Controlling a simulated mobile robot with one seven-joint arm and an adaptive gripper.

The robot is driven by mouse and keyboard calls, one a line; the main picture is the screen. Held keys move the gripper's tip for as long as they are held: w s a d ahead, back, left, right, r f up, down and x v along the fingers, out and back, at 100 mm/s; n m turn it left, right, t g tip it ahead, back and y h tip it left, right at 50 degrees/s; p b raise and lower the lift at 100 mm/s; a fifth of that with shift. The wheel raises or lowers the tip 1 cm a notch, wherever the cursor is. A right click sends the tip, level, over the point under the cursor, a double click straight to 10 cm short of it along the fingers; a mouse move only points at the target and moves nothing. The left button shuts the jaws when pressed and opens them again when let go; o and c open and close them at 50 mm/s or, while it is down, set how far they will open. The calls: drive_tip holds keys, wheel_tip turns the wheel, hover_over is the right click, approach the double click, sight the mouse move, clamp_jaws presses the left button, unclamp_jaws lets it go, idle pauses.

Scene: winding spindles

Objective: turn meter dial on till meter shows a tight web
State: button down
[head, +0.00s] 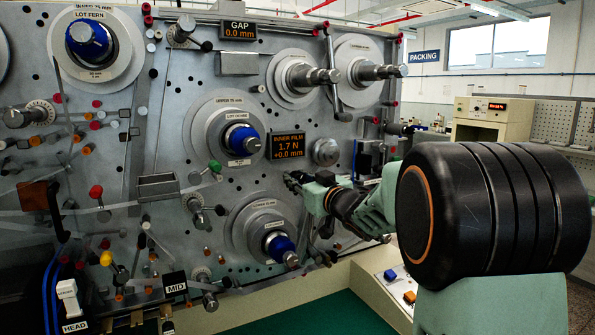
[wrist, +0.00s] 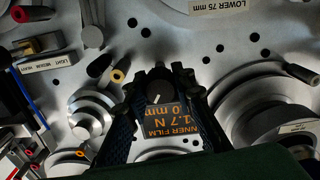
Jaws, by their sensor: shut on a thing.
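The meter (head: 287,146) is a black display on the grey machine panel. Its orange text reads INNER FILM, 1.7 N and +0.0 mm. It also shows in the wrist view (wrist: 165,120), turned upside down and partly covered by my fingers. The meter dial (wrist: 156,84) is a small dark round knob with a white pointer line, beside the display. My gripper (wrist: 157,92) is shut on the dial, with one finger on each side. In the head view my gripper (head: 293,180) reaches the panel just below the display, and the dial is hidden there.
The blue-cored upper spindle (head: 242,139) is left of the meter and the blue-cored lower spindle (head: 279,246) is below my gripper. A round silver knob (head: 326,152) is close on the right. A GAP display (head: 238,31) is above. Several rollers and pegs stick out around.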

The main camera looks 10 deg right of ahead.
drive_tip(key=shift+m+p, duration=0.4)
drive_tip(key=shift+m, duration=0.5)
drive_tip(key=c, duration=1.6)
unclamp_jaws()
drive_tip(key=shift+s, duration=0.15)
drive_tip(key=v, duration=1.1)
drive_tip(key=shift+s+d, duration=0.15)
drive_tip(key=shift+s, duration=0.2)
